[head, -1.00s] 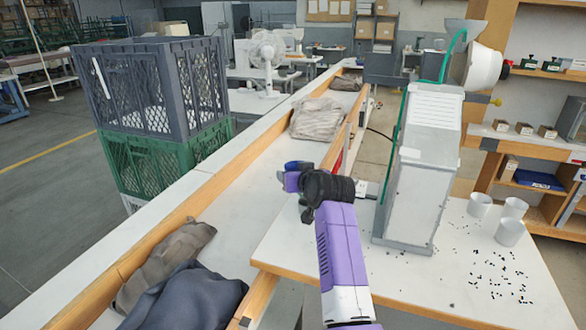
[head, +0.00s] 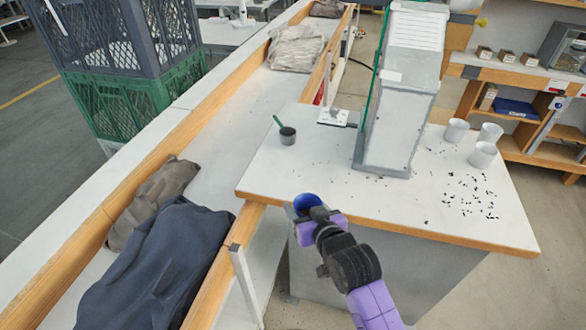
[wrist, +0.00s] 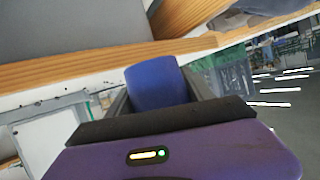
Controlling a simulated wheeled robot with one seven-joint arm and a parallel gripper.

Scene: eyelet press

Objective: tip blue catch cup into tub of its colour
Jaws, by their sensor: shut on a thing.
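The blue catch cup (head: 304,203) is held in my gripper (head: 314,214) at the near left edge of the press table, in the head view. Its dark blue opening faces up toward the head camera; I cannot tell what is inside. In the wrist view the blue cup (wrist: 157,82) sits between the two dark fingers of my gripper (wrist: 160,98), which is shut on it. No tub that is clearly blue shows in these views.
A grey cup with a green stick (head: 288,135) stands on the white table (head: 340,190). The grey press (head: 397,120), white cups (head: 482,155) and scattered dark bits are further right. Dark cloth (head: 150,270) lies in the wooden-edged trough at left. Stacked crates (head: 125,95) stand behind it.

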